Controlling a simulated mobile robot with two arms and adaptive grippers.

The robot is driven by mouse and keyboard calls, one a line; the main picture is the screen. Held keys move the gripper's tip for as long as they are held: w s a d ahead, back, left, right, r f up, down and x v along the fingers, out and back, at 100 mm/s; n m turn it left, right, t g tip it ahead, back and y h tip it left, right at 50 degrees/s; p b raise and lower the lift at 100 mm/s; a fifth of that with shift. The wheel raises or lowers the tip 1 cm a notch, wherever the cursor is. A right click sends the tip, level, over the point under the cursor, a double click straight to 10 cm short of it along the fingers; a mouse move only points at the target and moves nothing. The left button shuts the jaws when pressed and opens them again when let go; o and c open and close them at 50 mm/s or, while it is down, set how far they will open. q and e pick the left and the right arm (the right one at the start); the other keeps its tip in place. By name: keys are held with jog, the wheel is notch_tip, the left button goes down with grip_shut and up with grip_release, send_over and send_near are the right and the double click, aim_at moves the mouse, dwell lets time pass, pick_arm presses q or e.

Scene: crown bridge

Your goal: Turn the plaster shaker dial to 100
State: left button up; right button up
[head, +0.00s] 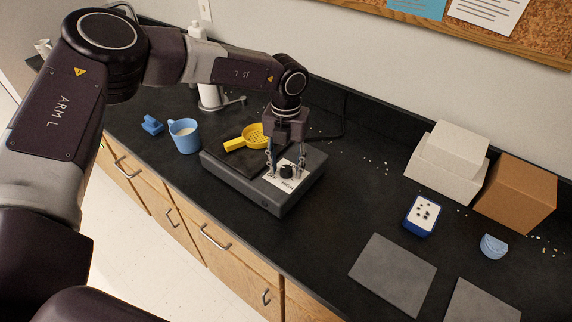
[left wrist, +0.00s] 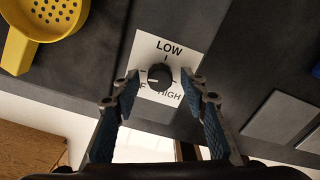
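The plaster shaker (head: 290,202) is a dark grey box on the black counter, with a flat platform on its left. Its black round dial (head: 286,171) sits on a white label plate on top. In the left wrist view the dial (left wrist: 160,76) stands among LOW, HIGH and a partly hidden word ending in F; no 100 shows. A pale mark lies on the knob's left side. My left gripper (head: 286,158) points down over the plate. Its fingers (left wrist: 165,80) are open, one on each side of the dial, with gaps showing. My right gripper is not in view.
A yellow strainer (head: 247,138) lies on the shaker's platform, close to my left gripper. A blue mug (head: 184,137) stands to the left. Counter between is mostly clear.

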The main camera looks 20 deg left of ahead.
pick_arm(q)
jog(key=shift+w, duration=0.1)
grip_shut()
jog(key=shift+f+m, duration=0.1)
jog(key=shift+m, duration=0.2)
jog(key=m+b, duration=0.2)
jog(key=m, duration=0.1)
jog(key=shift+f+m+b, duration=0.15)
jog(key=shift+m+b, duration=0.15)
jog(key=shift+b, duration=0.1)
jog(key=m+b, duration=0.2)
jog(key=m, duration=0.2)
jog(key=shift+m+b, duration=0.3)
jog(key=shift+b, duration=0.1)
jog(key=m+b, duration=0.2)
jog(key=m, duration=0.3)
jog(key=shift+b, duration=0.3)
jog(key=m, duration=0.1)
jog(key=m+b, duration=0.1)
jog(key=m, duration=0.1)
jog(key=shift+r+m, duration=0.2)
jog(key=shift+m, duration=0.1)
jog(key=shift+r+m+b, duration=0.1)
jog(key=shift+m+b, duration=0.3)
jog(key=shift+m, duration=0.8)
